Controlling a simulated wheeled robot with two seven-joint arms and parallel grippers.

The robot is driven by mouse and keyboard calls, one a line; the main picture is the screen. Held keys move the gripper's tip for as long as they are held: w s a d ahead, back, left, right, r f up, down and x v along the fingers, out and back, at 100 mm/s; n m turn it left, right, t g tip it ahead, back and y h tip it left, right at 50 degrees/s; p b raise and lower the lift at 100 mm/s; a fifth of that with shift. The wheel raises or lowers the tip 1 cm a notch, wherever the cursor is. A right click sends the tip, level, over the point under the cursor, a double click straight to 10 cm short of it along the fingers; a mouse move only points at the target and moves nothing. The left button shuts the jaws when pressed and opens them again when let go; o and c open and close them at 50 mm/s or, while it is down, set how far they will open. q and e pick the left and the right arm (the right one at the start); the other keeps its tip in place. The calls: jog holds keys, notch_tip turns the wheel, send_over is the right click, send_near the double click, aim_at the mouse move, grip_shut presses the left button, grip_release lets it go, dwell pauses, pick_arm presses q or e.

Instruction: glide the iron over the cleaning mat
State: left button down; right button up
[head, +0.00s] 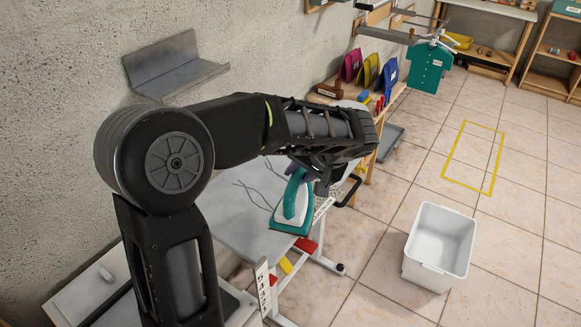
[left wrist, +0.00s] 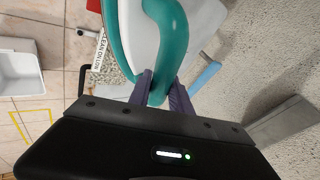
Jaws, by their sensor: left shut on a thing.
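The teal and white iron (head: 288,210) is below my left gripper (head: 303,176) in the head view, over the right end of a pale grey tabletop (head: 235,225). In the left wrist view its teal handle (left wrist: 174,35) passes between the fingers of my left gripper (left wrist: 161,92), which are shut on it. I cannot tell whether the sole touches the surface below. My right gripper is not in view.
A white bin (head: 440,247) stands on the tiled floor right of the table. A metal wall shelf (head: 175,68) is above and left of the table. A black bent handle (head: 350,190) sticks out at the table's right end. The floor by the yellow outline (head: 465,160) is clear.

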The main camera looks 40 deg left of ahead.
pick_arm(q)
jog(key=shift+s+a+r, duration=0.45)
jog(key=shift+s+a, duration=0.05)
jog(key=shift+a, duration=0.25)
jog(key=shift+f, duration=0.15)
jog(key=shift+f+b, duration=1.65)
jog(key=shift+f, duration=1.25)
jog(key=shift+f+b, duration=1)
jog(key=shift+b, duration=0.1)
jog(key=shift+w+r, duration=0.1)
jog(key=shift+w, duration=0.05)
jog(key=shift+w+r, duration=0.1)
jog(key=shift+w, duration=1.5)
